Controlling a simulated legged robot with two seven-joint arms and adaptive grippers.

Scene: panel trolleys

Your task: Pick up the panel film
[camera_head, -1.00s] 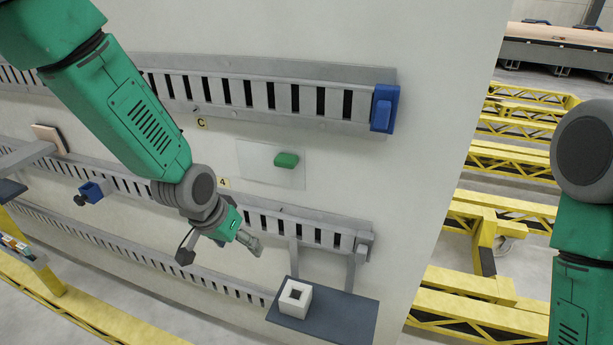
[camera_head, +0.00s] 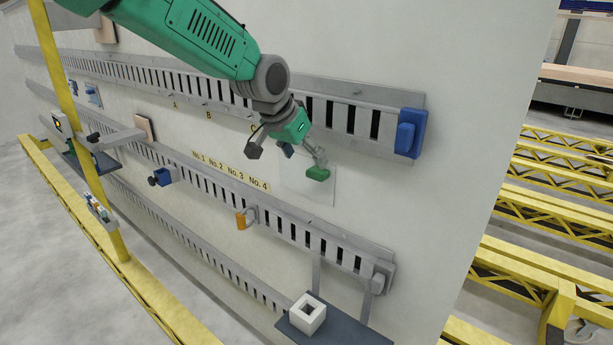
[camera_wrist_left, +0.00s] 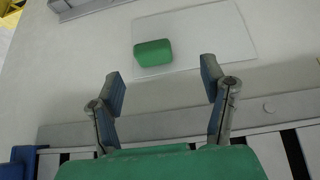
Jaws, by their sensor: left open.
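The panel film is a clear, thin rectangular sheet (camera_head: 322,193) flat against the pale panel wall, with a green block-shaped grip (camera_head: 318,173) on it. In the left wrist view the film (camera_wrist_left: 215,40) lies beyond my fingertips, and its green grip (camera_wrist_left: 153,53) shows ahead, between the two fingers and left of their middle. My left gripper (camera_head: 303,160) is beside the green grip in the head view and hides part of the film. In the left wrist view the left gripper (camera_wrist_left: 163,83) is open with nothing between its fingers. My right gripper is out of view.
Slotted grey rails (camera_head: 330,243) run across the wall above and below the film. A blue block (camera_head: 410,133) sits at the upper rail's right end. An orange padlock-like item (camera_head: 241,220) hangs at the lower rail.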

